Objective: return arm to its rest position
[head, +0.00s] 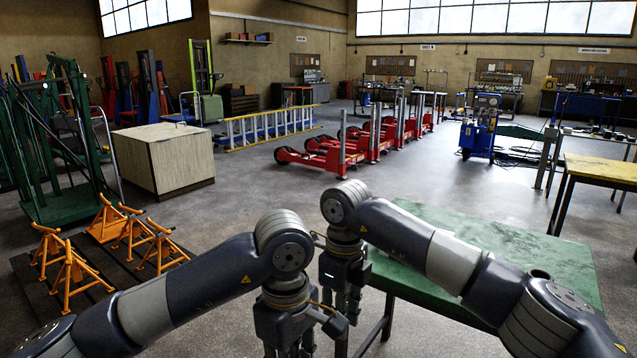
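My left gripper (290,347) hangs downward at the bottom middle, its fingertips partly cut off by the frame's lower edge. My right gripper (347,308) hangs downward just right of it, beside the left end of the green-topped table (520,245). The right gripper's fingers point at the floor, and I see nothing held between them. Both are seen from above and behind, so their finger gaps are unclear. Several red trolley jacks (330,157) with upright grey handles stand in a row on the floor, well beyond both grippers.
Orange axle stands (72,275) stand on a dark mat at left. A wooden cabinet (165,160), a yellow ladder (270,127) and green lifting frames (60,150) are farther back. A blue machine (480,130) and a yellow-topped table (602,170) are at right. The middle floor is clear.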

